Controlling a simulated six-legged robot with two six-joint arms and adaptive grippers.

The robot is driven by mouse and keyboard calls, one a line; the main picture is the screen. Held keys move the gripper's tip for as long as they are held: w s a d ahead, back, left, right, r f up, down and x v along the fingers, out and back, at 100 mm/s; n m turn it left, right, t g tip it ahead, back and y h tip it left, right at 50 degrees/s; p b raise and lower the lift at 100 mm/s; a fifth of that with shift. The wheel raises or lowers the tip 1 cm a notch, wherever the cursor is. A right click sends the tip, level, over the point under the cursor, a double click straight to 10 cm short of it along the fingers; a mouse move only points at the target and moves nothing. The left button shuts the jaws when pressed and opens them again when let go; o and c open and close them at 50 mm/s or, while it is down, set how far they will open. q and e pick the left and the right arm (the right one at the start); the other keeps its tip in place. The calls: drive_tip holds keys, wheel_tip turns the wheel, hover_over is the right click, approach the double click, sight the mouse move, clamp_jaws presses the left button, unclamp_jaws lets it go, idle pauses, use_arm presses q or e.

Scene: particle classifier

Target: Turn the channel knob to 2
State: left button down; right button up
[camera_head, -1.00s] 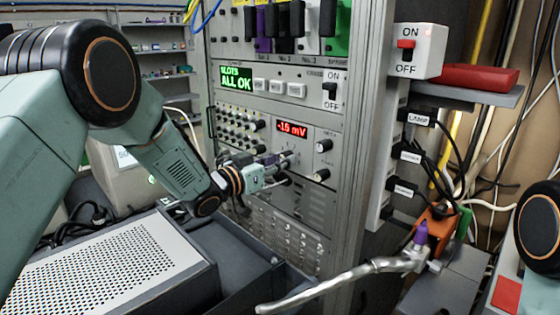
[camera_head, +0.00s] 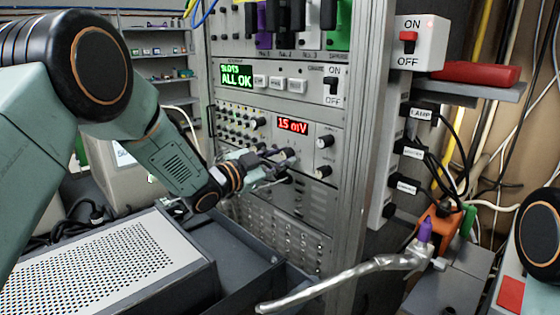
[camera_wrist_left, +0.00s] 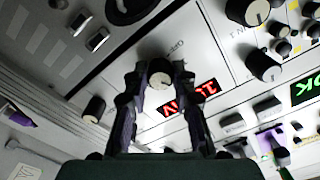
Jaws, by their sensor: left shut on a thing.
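My left gripper (camera_head: 276,161) is at the front panel of the rack, below and left of the red display. In the left wrist view its two fingers (camera_wrist_left: 160,88) are shut on a black knob (camera_wrist_left: 160,80) with a pale cap. In the head view this knob (camera_head: 287,154) is partly hidden by the fingers. The task's channel knob may be this one, but the markings around it are too small to read. The red display (camera_head: 292,127) reads about 15 mV, with any decimal point unclear. My right gripper is out of view.
Two more black knobs (camera_head: 324,141) (camera_head: 323,171) are right of the held knob. Small knobs (camera_head: 240,125) crowd the panel to the left. A green screen (camera_head: 237,75) reads ALL OK.

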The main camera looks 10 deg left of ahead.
use_arm(q)
drive_tip(key=shift+r+m, duration=0.2)
drive_tip(key=shift+m, duration=0.3)
drive_tip(key=c, duration=1.1)
unclamp_jaws()
drive_tip(key=shift+f, duration=0.1)
drive_tip(key=shift+v, duration=6.05)
drive_tip(key=shift+f, duration=0.15)
